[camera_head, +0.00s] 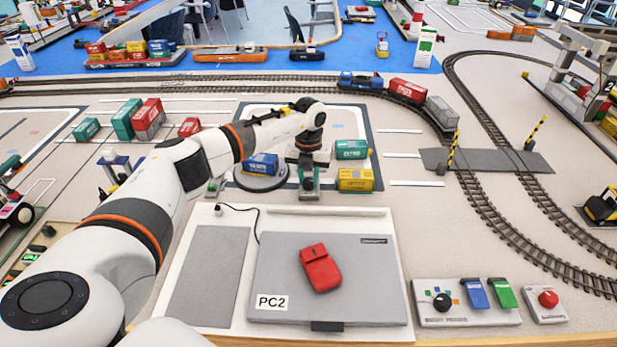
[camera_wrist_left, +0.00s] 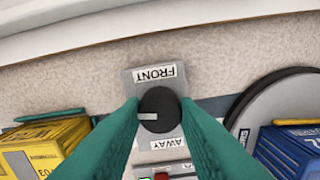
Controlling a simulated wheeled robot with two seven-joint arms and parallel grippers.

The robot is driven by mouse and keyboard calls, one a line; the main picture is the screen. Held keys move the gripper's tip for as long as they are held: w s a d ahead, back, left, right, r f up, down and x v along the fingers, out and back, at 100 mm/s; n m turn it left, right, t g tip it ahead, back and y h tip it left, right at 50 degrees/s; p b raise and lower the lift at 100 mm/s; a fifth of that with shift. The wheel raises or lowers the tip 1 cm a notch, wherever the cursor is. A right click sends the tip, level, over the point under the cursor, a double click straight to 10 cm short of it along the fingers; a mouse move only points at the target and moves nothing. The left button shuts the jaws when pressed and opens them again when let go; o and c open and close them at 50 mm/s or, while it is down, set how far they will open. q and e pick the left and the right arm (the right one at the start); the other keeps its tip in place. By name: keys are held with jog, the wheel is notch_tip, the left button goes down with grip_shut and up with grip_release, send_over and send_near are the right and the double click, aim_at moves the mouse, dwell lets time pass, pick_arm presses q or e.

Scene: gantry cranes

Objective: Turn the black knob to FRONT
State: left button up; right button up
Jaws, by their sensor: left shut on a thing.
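The black knob (camera_wrist_left: 161,101) sits on a small grey plate (camera_wrist_left: 152,78) in the left wrist view. The knob's white mark points to the left of the picture, between the two labels. My left gripper (camera_head: 309,184) has teal fingers and points down at the plate. Its fingers are shut on the knob, one on each side. My right gripper is not in view.
A blue container (camera_head: 261,163) stands on a round turntable (camera_head: 245,183) left of the gripper. Yellow (camera_head: 356,180) and green (camera_head: 352,149) containers stand to its right. A closed laptop (camera_head: 370,285) with a red pouch (camera_head: 320,268) lies nearer. Another control box (camera_head: 465,316) is at front right.

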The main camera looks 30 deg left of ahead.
aim_at(308, 180)
pick_arm(q)
jog(key=m, duration=0.4)
jog(key=shift+m+b, duration=0.3)
jog(key=shift+b, duration=0.05)
jog(key=m, duration=0.3)
jog(key=shift+m+b, duration=0.35)
jog(key=shift+m, duration=0.05)
jog(key=m, duration=0.4)
jog(key=shift+b, duration=0.35)
jog(key=shift+m, duration=1.7)
jog(key=shift+b, duration=0.3)
jog(key=o, duration=1)
jog(key=shift+c, duration=0.2)
notch_tip(308, 180, up, 12)
